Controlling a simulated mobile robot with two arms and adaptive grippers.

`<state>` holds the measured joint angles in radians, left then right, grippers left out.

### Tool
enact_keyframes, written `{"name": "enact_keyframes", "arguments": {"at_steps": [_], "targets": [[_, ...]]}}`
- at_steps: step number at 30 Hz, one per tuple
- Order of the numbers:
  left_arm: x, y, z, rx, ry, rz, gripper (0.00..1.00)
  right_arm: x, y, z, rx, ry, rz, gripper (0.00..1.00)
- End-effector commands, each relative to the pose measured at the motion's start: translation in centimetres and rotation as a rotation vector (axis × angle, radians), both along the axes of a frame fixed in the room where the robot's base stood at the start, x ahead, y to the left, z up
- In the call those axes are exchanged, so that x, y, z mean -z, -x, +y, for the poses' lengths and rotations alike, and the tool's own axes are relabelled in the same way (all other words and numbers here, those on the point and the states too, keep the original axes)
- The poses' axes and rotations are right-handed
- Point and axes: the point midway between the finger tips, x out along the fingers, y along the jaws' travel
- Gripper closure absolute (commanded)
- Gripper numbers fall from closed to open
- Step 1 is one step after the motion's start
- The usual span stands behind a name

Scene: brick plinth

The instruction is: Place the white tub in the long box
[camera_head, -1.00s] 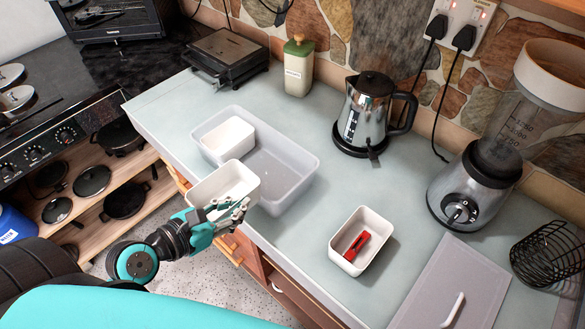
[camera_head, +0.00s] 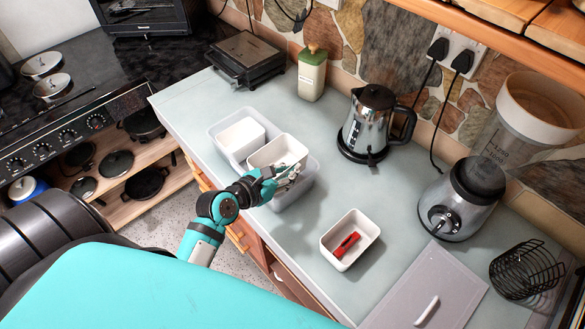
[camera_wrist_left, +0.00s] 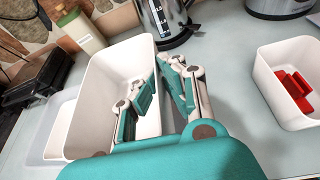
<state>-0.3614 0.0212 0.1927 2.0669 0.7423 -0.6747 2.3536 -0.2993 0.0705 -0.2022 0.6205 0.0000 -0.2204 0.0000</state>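The long box (camera_head: 300,190) is a translucent grey bin on the counter. One white tub (camera_head: 240,135) sits in its left end. A second white tub (camera_head: 277,149) is held by my left gripper (camera_head: 283,178) over the right part of the box. I cannot tell if its base is below the box rim. In the left wrist view the fingers (camera_wrist_left: 155,90) straddle the near wall of this held tub (camera_wrist_left: 105,75), one inside and one outside. A third white tub (camera_head: 350,240) with a red item (camera_head: 347,244) stands apart on the counter. My right gripper is out of view.
A kettle (camera_head: 370,125), a green-lidded canister (camera_head: 312,75) and a black grill (camera_head: 240,58) stand behind the box. A blender (camera_head: 460,200), wire basket (camera_head: 525,270) and grey board (camera_head: 425,285) are at right. Counter between the box and third tub is clear.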

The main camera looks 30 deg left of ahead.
Motion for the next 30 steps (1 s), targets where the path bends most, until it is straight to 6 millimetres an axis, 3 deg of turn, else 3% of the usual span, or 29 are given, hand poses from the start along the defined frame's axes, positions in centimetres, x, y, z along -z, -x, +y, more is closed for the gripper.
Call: {"name": "enact_keyframes", "arguments": {"at_steps": [7, 13, 30], "targets": [[0.1, -2.3, -0.1, 0.002, -0.002, 0.001, 1.0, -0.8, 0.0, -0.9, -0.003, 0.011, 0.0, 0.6], [3.3, -2.0, -0.1, 0.002, -0.003, 0.005, 1.0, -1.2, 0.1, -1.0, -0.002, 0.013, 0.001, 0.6], [4.7, -1.9, -0.2, 0.001, 0.0, 0.004, 1.0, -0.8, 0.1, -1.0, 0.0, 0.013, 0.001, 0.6]]}}
